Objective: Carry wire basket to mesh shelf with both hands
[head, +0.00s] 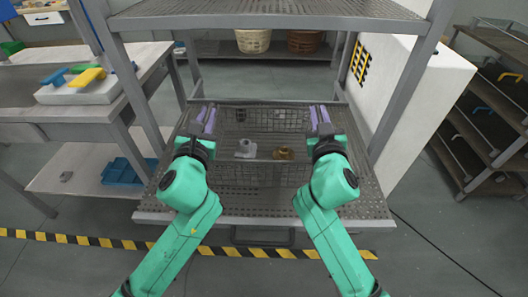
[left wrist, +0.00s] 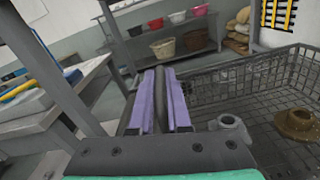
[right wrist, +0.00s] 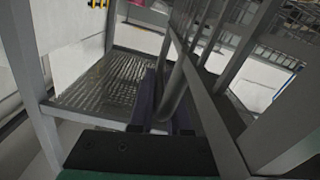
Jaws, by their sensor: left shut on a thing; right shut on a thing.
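The wire basket (head: 265,118) is at the lower mesh shelf (head: 360,200) of the grey rack, with several metal parts inside, among them a grey fitting (head: 246,149) and a brown fitting (head: 284,153). It also shows in the left wrist view (left wrist: 230,88). My left gripper (head: 207,118) is shut on the basket's left side; its purple fingers (left wrist: 160,95) close around a dark bar. My right gripper (head: 320,118) is shut on the basket's right side, and in the right wrist view its fingers (right wrist: 160,95) close around a bar. Whether the basket's underside touches the mesh is unclear.
An upper shelf (head: 270,15) overhangs the basket, with rack posts on both sides. A workbench (head: 75,110) with colored tools stands at left, a white cabinet (head: 410,90) and dark rack (head: 485,130) at right. Woven baskets (head: 253,40) stand behind. Striped floor tape (head: 100,243) runs in front.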

